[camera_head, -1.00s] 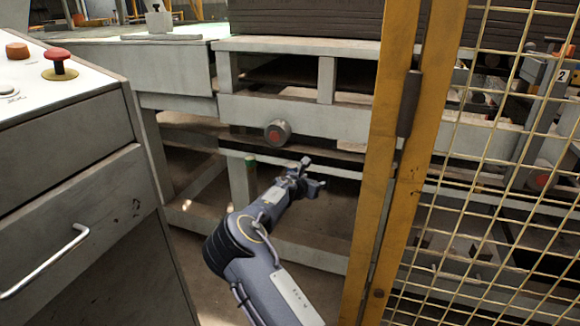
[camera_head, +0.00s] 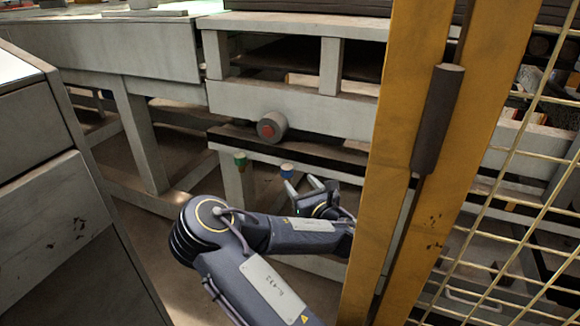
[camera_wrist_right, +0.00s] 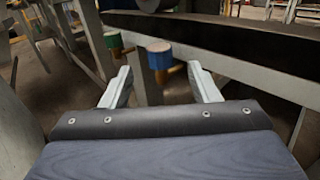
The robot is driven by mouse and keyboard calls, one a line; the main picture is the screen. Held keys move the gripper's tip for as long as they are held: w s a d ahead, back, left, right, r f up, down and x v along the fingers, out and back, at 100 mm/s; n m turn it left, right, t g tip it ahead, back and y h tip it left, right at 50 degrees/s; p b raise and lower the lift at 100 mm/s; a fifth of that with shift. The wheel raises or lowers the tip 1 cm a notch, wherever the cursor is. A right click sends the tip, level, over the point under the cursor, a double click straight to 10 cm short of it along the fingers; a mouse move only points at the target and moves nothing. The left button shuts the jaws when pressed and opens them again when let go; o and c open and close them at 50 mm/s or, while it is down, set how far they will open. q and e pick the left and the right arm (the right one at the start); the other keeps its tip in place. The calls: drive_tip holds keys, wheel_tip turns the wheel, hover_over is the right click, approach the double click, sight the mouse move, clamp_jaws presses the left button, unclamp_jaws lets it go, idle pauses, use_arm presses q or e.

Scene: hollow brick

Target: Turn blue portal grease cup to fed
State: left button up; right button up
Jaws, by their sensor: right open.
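The blue grease cup (camera_head: 287,170) hangs under the dark rail of the grey frame in the head view, just above my right gripper (camera_head: 305,188). In the right wrist view the blue cup (camera_wrist_right: 159,50) is ahead of the fingers, between their lines, with a brass-coloured stem below it. A green cup (camera_head: 240,159) is to its left, and also shows in the wrist view (camera_wrist_right: 113,41). My right gripper (camera_wrist_right: 162,88) is open and empty, its fingertips apart and short of the blue cup. My left gripper is not in view.
A round grey housing with a red centre (camera_head: 271,127) sits on the beam above the cups. A yellow post (camera_head: 393,160) with wire mesh (camera_head: 500,230) stands close on the right. A grey cabinet (camera_head: 60,215) is at the left.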

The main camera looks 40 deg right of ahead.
sight(290, 171)
drive_tip(key=b+x, duration=0.1)
drive_tip(key=x, duration=0.6)
drive_tip(key=shift+w+b, duration=0.3)
drive_tip(key=shift+w, duration=0.05)
drive_tip(key=c, duration=1)
